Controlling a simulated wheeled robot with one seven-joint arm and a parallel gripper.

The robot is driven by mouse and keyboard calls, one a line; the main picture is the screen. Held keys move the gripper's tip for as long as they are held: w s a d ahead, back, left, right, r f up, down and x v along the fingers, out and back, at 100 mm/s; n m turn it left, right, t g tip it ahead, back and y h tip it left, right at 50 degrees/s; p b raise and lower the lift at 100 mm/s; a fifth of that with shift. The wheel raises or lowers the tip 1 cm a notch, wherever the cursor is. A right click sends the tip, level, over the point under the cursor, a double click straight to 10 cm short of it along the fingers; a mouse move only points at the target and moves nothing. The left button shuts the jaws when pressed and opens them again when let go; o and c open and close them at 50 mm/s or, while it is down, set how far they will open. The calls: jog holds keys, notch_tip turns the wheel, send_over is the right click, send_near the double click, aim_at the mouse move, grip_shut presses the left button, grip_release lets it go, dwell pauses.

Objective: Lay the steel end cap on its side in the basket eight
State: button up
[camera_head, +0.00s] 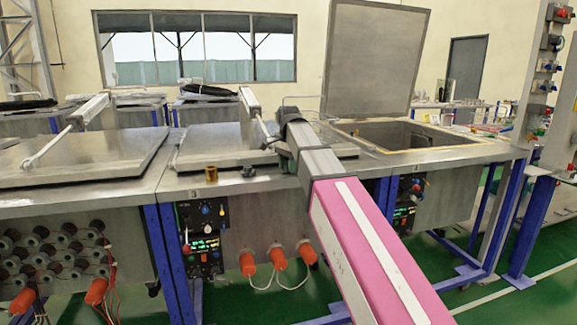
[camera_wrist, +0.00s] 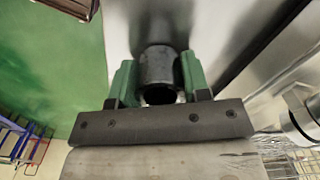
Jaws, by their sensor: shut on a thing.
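In the wrist view my gripper (camera_wrist: 159,82) is shut on a dark grey, hollow steel end cap (camera_wrist: 158,66). The green fingers press its two sides, and its dark round opening faces the camera. Shiny metal lies behind it. In the head view my arm reaches over the middle bench; the fingers and the held cap cannot be made out there. A wire mesh (camera_wrist: 298,164), perhaps part of a basket, shows at the lower right of the wrist view. No basket number is readable, so I cannot tell which is basket eight.
The right tank (camera_head: 405,137) is open under its raised lid (camera_head: 374,58). The middle lid (camera_head: 215,146) and left lid (camera_head: 80,155) are down. A brass cylinder (camera_head: 211,173) and a small dark fitting (camera_head: 248,171) stand on the middle bench's front edge.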

jog(key=shift+f, duration=0.1)
jog(key=o, duration=1.1)
